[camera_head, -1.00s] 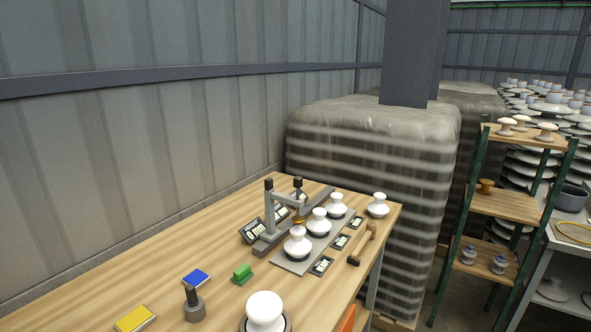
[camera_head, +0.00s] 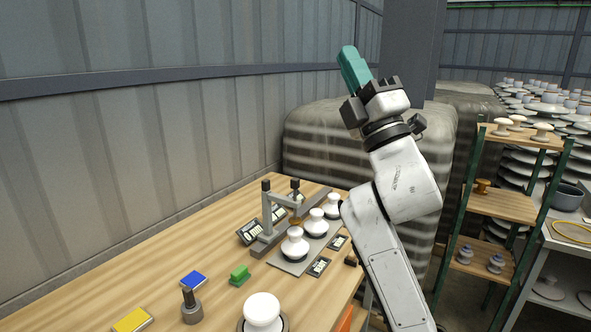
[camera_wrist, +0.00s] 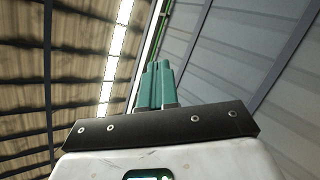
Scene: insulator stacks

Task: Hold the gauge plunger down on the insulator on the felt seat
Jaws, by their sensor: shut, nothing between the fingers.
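My gripper (camera_head: 347,50) is raised above the right side of the bench, its teal fingers pointing up and left. In the wrist view its fingers (camera_wrist: 157,66) are together and empty, against the roof. A larger white insulator (camera_head: 262,310) sits on a round grey base in front. Which seat is felt I cannot tell.
The bench (camera_head: 150,285) holds a yellow pad (camera_head: 133,319), a blue pad (camera_head: 194,280), a green block (camera_head: 239,275) and a grey weight with a black handle (camera_head: 191,307). Small display tags (camera_head: 319,267) lie along the plate. A corrugated wall stands behind; a shelf (camera_head: 505,203) stands right.

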